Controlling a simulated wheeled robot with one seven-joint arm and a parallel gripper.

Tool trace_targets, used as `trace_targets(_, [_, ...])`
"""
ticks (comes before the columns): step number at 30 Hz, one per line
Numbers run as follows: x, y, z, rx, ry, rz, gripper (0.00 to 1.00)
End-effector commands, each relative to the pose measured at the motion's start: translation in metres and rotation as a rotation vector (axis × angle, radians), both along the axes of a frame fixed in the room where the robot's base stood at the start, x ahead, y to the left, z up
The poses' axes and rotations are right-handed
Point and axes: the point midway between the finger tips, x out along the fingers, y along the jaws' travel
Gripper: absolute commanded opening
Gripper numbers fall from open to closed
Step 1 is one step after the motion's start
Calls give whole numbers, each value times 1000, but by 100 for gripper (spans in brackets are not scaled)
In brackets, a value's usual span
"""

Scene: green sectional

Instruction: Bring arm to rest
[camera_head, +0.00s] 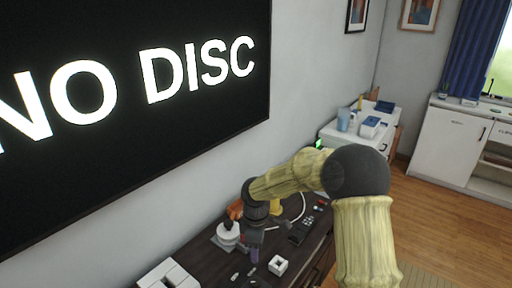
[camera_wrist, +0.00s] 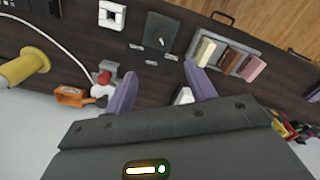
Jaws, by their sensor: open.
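My arm reaches over the dark cabinet top (camera_head: 315,243), bent at the elbow, with its forearm sloping down to the left. My gripper (camera_head: 254,257) points down above the cabinet, near its wall side. In the wrist view, my gripper (camera_wrist: 160,88) has its two purple fingers spread apart. Nothing is clamped between them. A small white object (camera_wrist: 183,95) shows between the fingers, close to the right one and partly hidden by the gripper body. I cannot tell whether it touches.
A white square block with a hole (camera_head: 278,265), a yellow spool (camera_wrist: 22,68), an orange-handled item (camera_wrist: 72,97) and a tray of coloured blocks (camera_wrist: 236,58) crowd the cabinet. A large screen (camera_head: 130,90) hangs on the wall. The wood floor (camera_head: 440,220) at right is clear.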

Motion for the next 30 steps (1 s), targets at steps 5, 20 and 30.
trace_targets(5, [-23,-25,14,-13,-22,-166,55])
trace_targets(20, [-152,-134,60,96,-161,-1153,55])
trace_targets(30, [-187,-153,64,169,-189,-1428,55])
